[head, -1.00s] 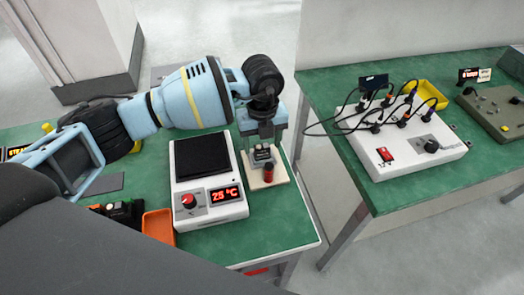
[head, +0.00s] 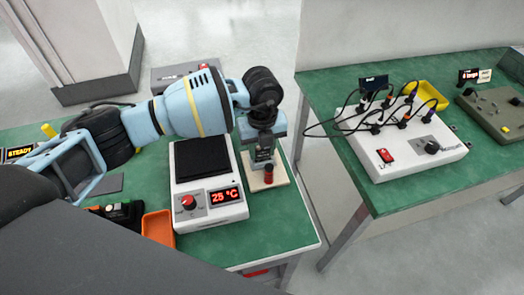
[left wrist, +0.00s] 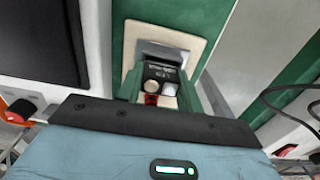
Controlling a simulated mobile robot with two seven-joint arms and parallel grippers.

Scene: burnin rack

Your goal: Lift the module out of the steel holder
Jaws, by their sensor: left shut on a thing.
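The small dark module (head: 264,156) stands upright in the steel holder (left wrist: 162,54), on a cream base plate (head: 281,172). My left gripper (head: 263,150) points down over the holder and is shut on the module. In the left wrist view the module (left wrist: 160,74) sits between my two fingers, with a pale round cap and a lighter one on its top. The module's lower part and much of the holder are hidden. A red-topped dark cylinder (head: 268,172) stands at the front of the base plate. My right gripper is not in view.
A white hotplate box (head: 212,213) with a black top and a "25 °C" display stands close left of the holder. An orange tray (head: 158,228) is further left. The table's right edge is near the base plate. A second table (head: 375,197) holds a cabled white box.

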